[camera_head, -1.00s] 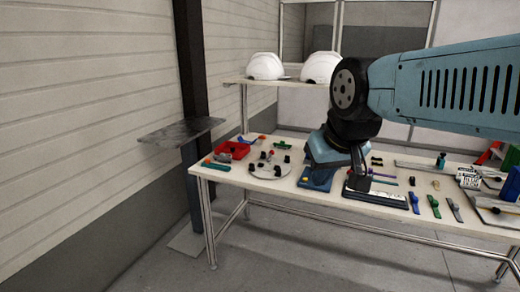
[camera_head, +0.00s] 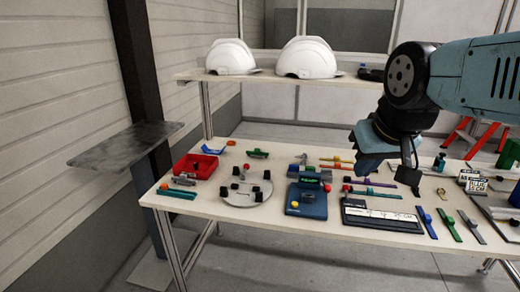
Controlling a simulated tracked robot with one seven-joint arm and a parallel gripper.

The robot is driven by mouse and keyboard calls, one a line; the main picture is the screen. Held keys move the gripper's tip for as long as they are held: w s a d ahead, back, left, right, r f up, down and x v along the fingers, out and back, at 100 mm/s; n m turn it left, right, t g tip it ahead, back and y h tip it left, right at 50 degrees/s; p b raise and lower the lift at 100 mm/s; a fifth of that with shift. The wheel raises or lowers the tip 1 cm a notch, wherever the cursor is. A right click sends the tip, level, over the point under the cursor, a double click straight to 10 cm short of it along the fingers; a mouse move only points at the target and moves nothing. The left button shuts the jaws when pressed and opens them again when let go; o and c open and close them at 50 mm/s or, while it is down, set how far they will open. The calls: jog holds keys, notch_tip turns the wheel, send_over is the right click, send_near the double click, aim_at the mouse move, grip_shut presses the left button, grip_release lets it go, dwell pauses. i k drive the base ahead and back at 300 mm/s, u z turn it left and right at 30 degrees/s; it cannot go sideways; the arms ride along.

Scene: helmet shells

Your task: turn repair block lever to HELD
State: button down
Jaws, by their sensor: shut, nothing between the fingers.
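A blue block (camera_head: 306,200) with a grey and green clamp-like top (camera_head: 308,175) stands on the table, left of my gripper; it looks like the repair block. A small red knob (camera_head: 327,187) sits at its right side and a yellow ball (camera_head: 294,204) at its front left. Which part is the lever, and any HELD mark, is too small to tell. My gripper (camera_head: 415,186) is shut and empty, pointing down above the table, right of the block and apart from it.
A round grey plate (camera_head: 246,198) with black pegs and a red bin (camera_head: 195,167) lie left of the block. White helmets (camera_head: 307,58) stand on the shelf behind.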

aim_at(246, 167)
jog(key=u, duration=0.1)
jog(key=i, duration=1.05)
jog(key=u, duration=0.5)
